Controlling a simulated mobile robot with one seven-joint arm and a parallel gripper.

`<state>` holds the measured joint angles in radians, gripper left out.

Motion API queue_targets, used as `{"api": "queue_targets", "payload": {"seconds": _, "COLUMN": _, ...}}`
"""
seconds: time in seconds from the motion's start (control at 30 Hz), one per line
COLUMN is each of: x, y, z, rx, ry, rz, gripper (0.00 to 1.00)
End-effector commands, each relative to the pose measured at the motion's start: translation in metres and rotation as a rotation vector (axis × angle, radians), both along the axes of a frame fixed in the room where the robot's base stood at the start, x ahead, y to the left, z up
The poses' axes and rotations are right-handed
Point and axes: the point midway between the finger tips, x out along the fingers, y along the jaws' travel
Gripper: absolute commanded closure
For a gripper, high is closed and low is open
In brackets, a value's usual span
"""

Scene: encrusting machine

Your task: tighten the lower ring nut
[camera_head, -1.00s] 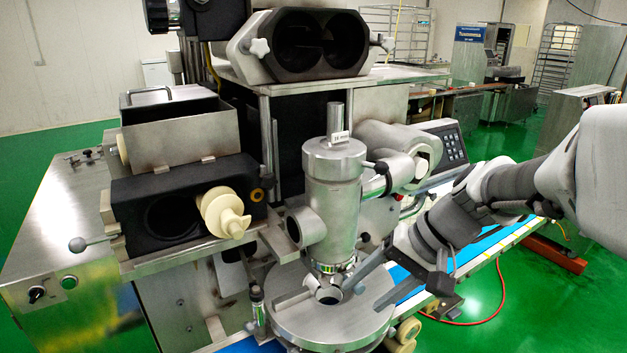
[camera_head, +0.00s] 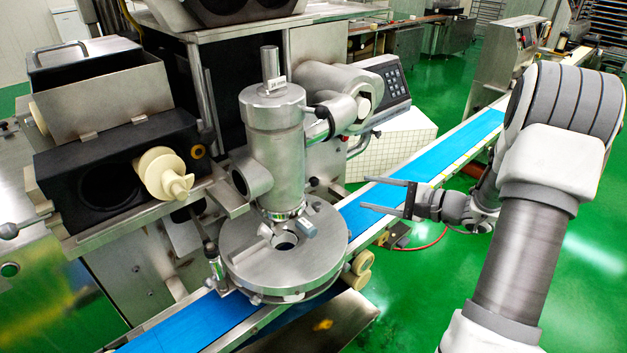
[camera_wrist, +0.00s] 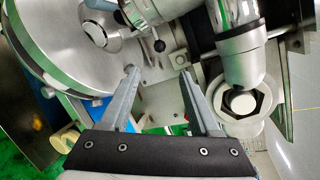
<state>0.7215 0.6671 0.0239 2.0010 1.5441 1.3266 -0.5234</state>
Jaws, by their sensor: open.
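The steel vertical cylinder (camera_head: 275,150) stands above the round disc table. At its bottom is a narrow metal ring (camera_head: 284,213), which I take for the lower ring nut; whether it is tight cannot be told. Two short stubs sit just below it, around the disc's central hole. My gripper (camera_head: 364,194) is open and empty, to the right of the cylinder above the blue belt, its fingers pointing left. It is apart from the ring. In the wrist view the two fingers (camera_wrist: 157,73) are spread with nothing between them. I cannot clearly make out the ring there.
The disc table (camera_head: 250,265) lies under the cylinder, with the blue conveyor belt (camera_head: 430,160) running past it. A black housing with a cream auger (camera_head: 163,176) stands left. A keypad panel (camera_head: 393,82) is behind. In the wrist view, a pipe elbow and hexagonal opening (camera_wrist: 243,103) lie right.

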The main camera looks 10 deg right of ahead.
Motion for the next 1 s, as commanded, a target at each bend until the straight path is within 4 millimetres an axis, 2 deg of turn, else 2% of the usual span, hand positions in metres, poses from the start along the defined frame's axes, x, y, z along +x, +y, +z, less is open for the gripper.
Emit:
{"api": "queue_targets", "payload": {"seconds": 0.7, "x": 0.098, "y": 0.101, "z": -0.029, "rx": -0.001, "ry": 0.001, "rz": 0.007, "gripper": 0.37}}
{"api": "queue_targets", "payload": {"seconds": 1.0, "x": 0.115, "y": 0.117, "z": -0.035, "rx": -0.002, "ry": 0.001, "rz": 0.004, "gripper": 0.37}}
